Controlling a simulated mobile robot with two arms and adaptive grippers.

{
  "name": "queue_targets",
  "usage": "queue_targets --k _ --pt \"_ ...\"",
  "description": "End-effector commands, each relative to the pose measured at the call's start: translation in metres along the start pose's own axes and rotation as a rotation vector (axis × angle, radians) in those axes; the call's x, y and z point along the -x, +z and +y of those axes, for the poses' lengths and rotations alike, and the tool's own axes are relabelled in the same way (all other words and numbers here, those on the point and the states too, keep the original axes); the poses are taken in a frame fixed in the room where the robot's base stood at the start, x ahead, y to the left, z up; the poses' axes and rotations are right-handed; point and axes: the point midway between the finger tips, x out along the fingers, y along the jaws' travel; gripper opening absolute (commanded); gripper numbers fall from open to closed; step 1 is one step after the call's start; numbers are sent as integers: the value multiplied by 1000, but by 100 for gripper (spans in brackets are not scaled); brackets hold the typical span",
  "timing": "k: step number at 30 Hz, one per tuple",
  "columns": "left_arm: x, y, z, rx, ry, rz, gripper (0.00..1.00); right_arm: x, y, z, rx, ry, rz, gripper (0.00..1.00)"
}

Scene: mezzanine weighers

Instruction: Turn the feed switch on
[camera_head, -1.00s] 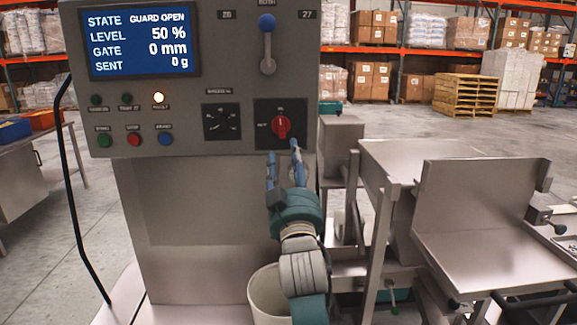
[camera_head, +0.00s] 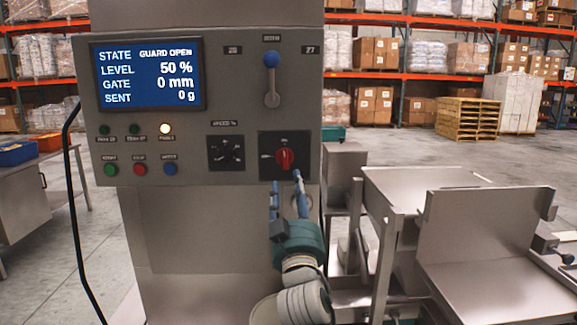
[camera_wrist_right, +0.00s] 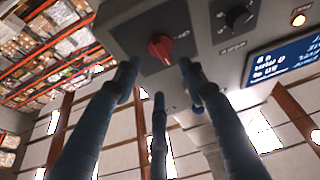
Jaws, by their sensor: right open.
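The red rotary switch (camera_head: 284,159) sits on a black square plate at the lower right of the grey control panel (camera_head: 215,120). Its handle stands about upright; its label is too blurred to read. My right gripper (camera_head: 286,180) is just below the switch, with blue fingers pointing up at it. In the right wrist view, the red switch (camera_wrist_right: 160,46) shows ahead, beyond the spread fingers of the right gripper (camera_wrist_right: 155,80). The fingers are open, empty and look apart from the knob. My left gripper is out of view.
The display (camera_head: 147,76) reads GUARD OPEN, level 50 %, gate 0 mm. A blue-knobbed lever (camera_head: 271,80) is above the switch, and a black dial (camera_head: 225,152) to its left. Green, red and blue buttons line the lower left. Metal chutes (camera_head: 480,240) stand at right.

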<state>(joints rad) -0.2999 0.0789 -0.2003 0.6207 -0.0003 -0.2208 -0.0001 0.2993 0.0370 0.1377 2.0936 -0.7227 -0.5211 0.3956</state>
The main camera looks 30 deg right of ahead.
Motion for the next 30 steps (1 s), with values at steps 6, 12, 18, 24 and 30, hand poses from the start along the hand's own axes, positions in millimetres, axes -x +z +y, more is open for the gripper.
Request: queue_targets --k 6,12,18,24,30 --pt "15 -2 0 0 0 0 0 -44 -4 2 1 3 0 42" --pt "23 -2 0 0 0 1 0 -76 -2 1 1 2 -1 42" --pt "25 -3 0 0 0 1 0 -90 0 1 0 2 -1 42" --pt "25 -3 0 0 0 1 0 -92 0 1 0 2 -1 42" --pt "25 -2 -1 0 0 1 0 -91 0 1 0 1 -1 20"
